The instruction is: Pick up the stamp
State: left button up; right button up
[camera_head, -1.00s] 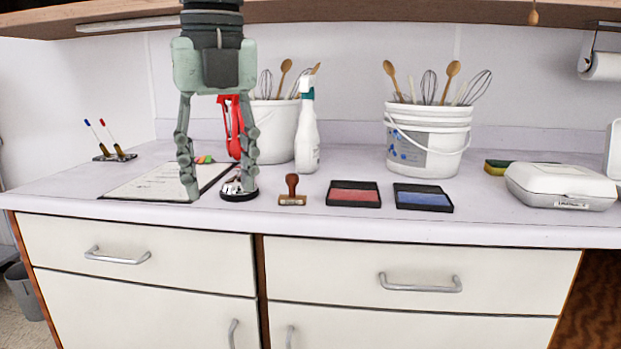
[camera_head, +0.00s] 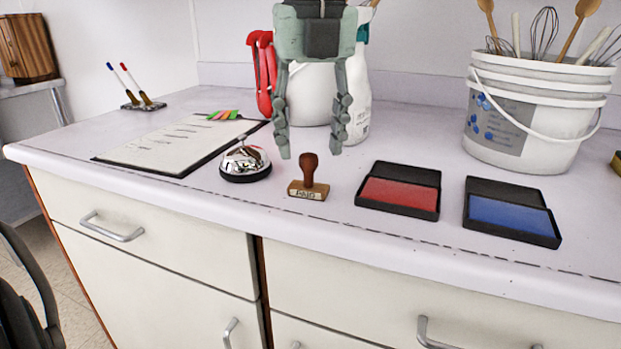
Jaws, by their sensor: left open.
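The stamp (camera_head: 308,179) stands upright on the counter, with a dark brown knob handle and a light wooden base with a label on its front. It is between the silver bell and the red ink pad. My left gripper (camera_head: 311,153) hangs from above with its two fingers pointing down, open and empty. Its fingertips are just above or behind the stamp in the picture, one on each side of the handle's line; I cannot tell the exact depth gap. My right gripper is not in view.
A silver bell (camera_head: 245,161) stands left of the stamp. A red ink pad (camera_head: 400,192) and a blue ink pad (camera_head: 511,212) lie to the right. Behind are a clipboard (camera_head: 168,146), a white spray bottle (camera_head: 358,95) and a white bucket (camera_head: 530,112). The counter's front strip is clear.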

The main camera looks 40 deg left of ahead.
aim_at(308, 154)
pick_arm(q)
jog(key=f, duration=0.3)
jog(key=shift+a+f, duration=0.25)
jog(key=shift+f, duration=0.1)
jog(key=shift+w, duration=0.1)
grip_shut()
